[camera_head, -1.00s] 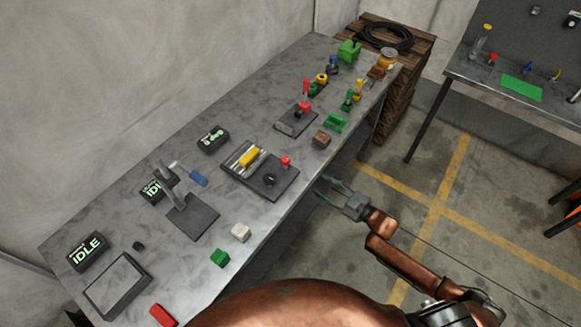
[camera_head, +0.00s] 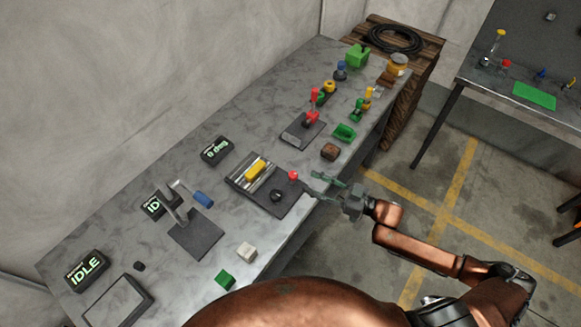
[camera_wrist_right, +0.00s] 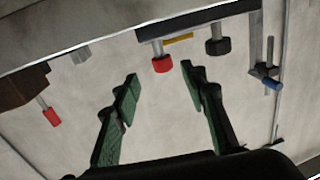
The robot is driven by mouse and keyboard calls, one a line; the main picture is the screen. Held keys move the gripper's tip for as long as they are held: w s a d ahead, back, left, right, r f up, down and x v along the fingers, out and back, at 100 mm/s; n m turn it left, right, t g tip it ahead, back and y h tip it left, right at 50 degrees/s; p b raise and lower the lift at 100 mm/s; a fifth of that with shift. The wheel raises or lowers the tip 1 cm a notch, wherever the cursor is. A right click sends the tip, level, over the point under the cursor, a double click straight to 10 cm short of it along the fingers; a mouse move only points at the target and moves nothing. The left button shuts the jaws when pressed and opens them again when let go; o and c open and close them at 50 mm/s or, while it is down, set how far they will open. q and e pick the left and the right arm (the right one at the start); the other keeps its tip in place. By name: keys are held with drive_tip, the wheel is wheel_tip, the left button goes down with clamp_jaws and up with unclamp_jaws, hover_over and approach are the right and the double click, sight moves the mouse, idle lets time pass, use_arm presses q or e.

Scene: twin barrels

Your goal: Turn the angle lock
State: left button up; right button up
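The device I take for the angle lock is a dark plate (camera_head: 292,205) at the bench's front edge, with a yellow block (camera_head: 255,170), a black knob (camera_head: 277,196) and a red knob (camera_head: 293,176). The wrist view shows the red knob (camera_wrist_right: 161,64) just beyond and between the fingertips, with the black knob (camera_wrist_right: 218,46) to the right. My right gripper (camera_head: 308,180) is open, its tips close to the red knob; contact cannot be judged. It also shows open and empty in the wrist view (camera_wrist_right: 160,76). My left gripper is not in view.
A small display (camera_head: 215,150) reading about 0 deg stands behind the plate. A blue-handled crank (camera_head: 196,225) is left of it, a red-lever device (camera_head: 306,127) and brown block (camera_head: 330,152) right. White (camera_head: 246,252) and green (camera_head: 225,280) cubes lie nearer the front.

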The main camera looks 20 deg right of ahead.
sight(294, 175)
drive_tip(key=x, duration=0.7)
drive_tip(key=shift+s+a+r, duration=0.1)
drive_tip(key=shift+a, duration=0.05)
drive_tip(key=shift+w+a, duration=0.25)
drive_tip(key=c, duration=0.8)
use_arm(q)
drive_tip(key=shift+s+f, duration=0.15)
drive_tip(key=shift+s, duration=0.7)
use_arm(e)
clamp_jaws()
